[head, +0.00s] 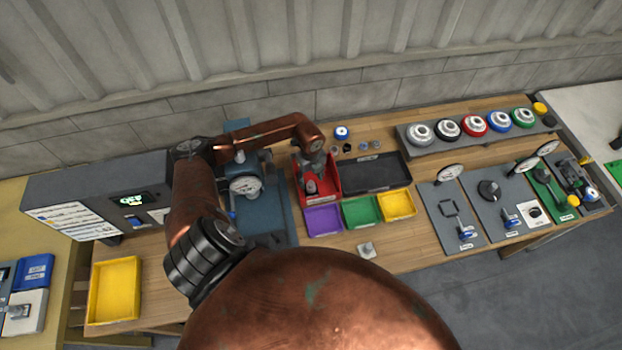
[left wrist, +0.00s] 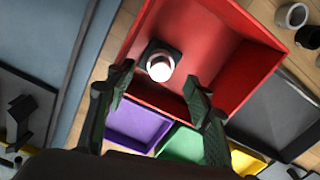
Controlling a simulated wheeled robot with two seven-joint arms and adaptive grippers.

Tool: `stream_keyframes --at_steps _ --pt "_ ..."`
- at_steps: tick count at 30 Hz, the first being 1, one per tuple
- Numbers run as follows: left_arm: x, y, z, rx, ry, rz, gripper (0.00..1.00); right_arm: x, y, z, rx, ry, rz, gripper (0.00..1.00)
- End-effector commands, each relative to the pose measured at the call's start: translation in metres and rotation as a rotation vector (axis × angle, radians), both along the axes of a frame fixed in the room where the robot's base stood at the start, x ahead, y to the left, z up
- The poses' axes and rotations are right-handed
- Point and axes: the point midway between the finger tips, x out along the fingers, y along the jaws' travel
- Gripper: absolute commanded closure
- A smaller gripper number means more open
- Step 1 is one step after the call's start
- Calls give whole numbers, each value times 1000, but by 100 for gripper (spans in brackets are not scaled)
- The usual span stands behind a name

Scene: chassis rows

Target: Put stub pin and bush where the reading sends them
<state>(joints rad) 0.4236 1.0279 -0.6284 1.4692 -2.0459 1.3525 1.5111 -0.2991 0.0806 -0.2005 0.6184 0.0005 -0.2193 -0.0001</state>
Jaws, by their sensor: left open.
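My left gripper (head: 314,168) is open over the red bin (head: 333,194); in the left wrist view its two dark fingers (left wrist: 160,98) are apart. A part with a shiny round top on a dark square base (left wrist: 160,66) stands in the red bin (left wrist: 232,45), beyond the fingertips and not held. It looks like the stub pin, but I cannot be sure. A grey ring (left wrist: 292,15), possibly the bush, lies outside the bin. The display (head: 131,199) shows green characters too small to read surely. My right gripper is not in view.
Purple (head: 323,219), green (head: 362,211) and yellow (head: 397,204) trays line the front. A black tray (head: 376,172) stands right of the red bin. A gauge (head: 244,186) stands left. A small pale block (head: 367,250) lies in front. A larger yellow tray (head: 114,290) is front left.

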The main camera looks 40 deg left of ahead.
Motion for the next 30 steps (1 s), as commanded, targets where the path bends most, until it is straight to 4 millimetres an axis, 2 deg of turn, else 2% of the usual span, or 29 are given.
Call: stream_keyframes --at_steps 1,2,12,18,30 --pt "-13 -8 -12 -10 27 -7 52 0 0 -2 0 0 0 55" --pt "-13 -8 -9 -10 26 -6 52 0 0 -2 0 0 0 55" --pt "-7 -4 49 1 4 -3 52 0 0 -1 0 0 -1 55" --pt "-4 -3 74 3 -3 1 52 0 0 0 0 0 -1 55" --pt "-3 -3 82 5 -6 0 52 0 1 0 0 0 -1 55"
